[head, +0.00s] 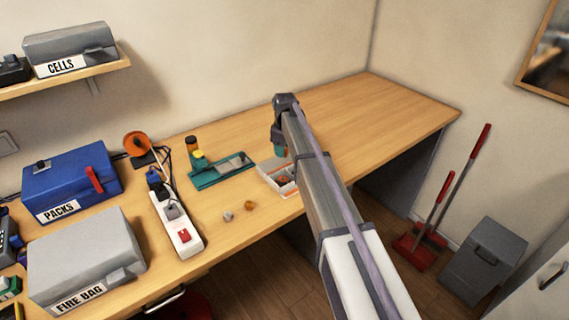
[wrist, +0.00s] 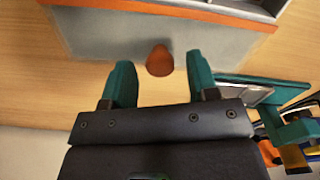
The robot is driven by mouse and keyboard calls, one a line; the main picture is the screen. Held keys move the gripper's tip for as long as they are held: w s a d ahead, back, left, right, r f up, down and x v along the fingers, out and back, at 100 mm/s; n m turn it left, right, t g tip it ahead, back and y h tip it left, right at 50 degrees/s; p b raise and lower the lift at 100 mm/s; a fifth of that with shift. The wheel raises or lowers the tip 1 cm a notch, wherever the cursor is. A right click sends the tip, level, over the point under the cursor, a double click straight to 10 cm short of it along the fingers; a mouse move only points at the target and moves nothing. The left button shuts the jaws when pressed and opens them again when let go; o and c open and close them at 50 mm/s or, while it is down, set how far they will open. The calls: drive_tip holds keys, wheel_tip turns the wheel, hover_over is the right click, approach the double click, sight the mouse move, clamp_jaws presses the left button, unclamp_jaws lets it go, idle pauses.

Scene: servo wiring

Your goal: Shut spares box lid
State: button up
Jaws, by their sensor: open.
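The spares box (head: 270,180) is a small pale box with orange edges near the front of the bench, and its compartments are uncovered. In the wrist view the box's orange edge (wrist: 165,8) crosses the top. The grey lid (wrist: 95,35) extends from that edge, folded back away from the compartments. A brown-orange knob (wrist: 160,60) shows on the lid. My gripper (head: 280,152) is over the wall side of the box. In the wrist view its teal fingers are open, one on each side of the knob; contact cannot be told. My arm hides part of the box in the head view.
A teal fixture (head: 215,174) lies left of the box, also in the wrist view (wrist: 245,95). Small loose parts (head: 249,205) and a white power strip (head: 176,222) lie nearer the left. The bench (head: 385,115) is clear to the right.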

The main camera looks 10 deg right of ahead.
drive_tip(key=shift+f, duration=0.85)
drive_tip(key=shift+r, duration=0.15)
clamp_jaws()
